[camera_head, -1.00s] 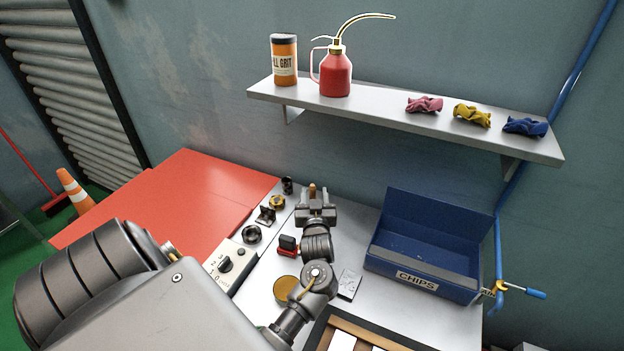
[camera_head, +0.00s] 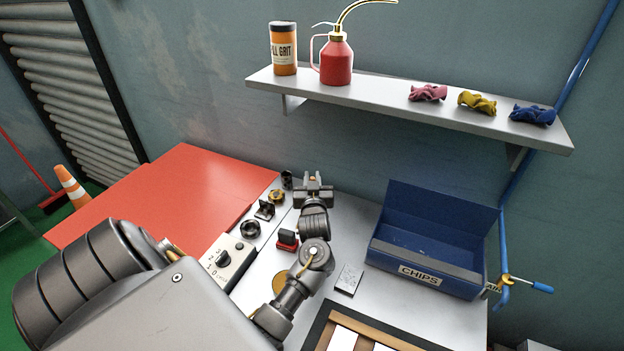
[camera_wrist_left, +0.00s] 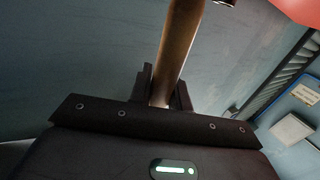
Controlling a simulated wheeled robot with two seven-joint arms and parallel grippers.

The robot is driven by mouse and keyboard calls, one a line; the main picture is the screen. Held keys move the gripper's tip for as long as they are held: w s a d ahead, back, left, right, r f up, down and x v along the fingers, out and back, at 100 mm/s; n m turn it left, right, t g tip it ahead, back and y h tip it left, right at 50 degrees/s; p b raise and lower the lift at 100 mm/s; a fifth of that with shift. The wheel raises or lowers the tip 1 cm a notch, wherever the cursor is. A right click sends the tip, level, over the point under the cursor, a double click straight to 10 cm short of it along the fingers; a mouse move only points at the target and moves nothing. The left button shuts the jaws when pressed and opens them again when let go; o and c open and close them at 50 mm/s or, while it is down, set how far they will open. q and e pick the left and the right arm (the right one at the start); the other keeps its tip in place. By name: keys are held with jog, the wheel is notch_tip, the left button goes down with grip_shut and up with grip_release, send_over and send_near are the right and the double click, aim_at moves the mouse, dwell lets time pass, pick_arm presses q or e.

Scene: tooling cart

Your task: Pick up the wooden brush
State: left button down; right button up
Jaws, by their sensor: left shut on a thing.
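My left gripper (camera_head: 314,182) is above the back of the grey cart top, near the wall. In the left wrist view, its fingers (camera_wrist_left: 164,92) are shut on a brown wooden handle (camera_wrist_left: 180,45), which I take to be the wooden brush. The handle runs up and away from the jaws to the top of that view. In the head view only a small brown bit shows at the gripper, and the rest of the brush is hidden. I cannot see its bristles. My right gripper is not in view.
A blue CHIPS box (camera_head: 425,248) stands right of the gripper. A shelf (camera_head: 430,118) with a red oil can (camera_head: 336,62) hangs above. A red panel (camera_head: 160,195) lies left.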

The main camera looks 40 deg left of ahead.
pick_arm(q)
notch_tip(320, 180, up, 10)
jog(key=b, duration=0.1)
dwell(0.5)
dwell(0.6)
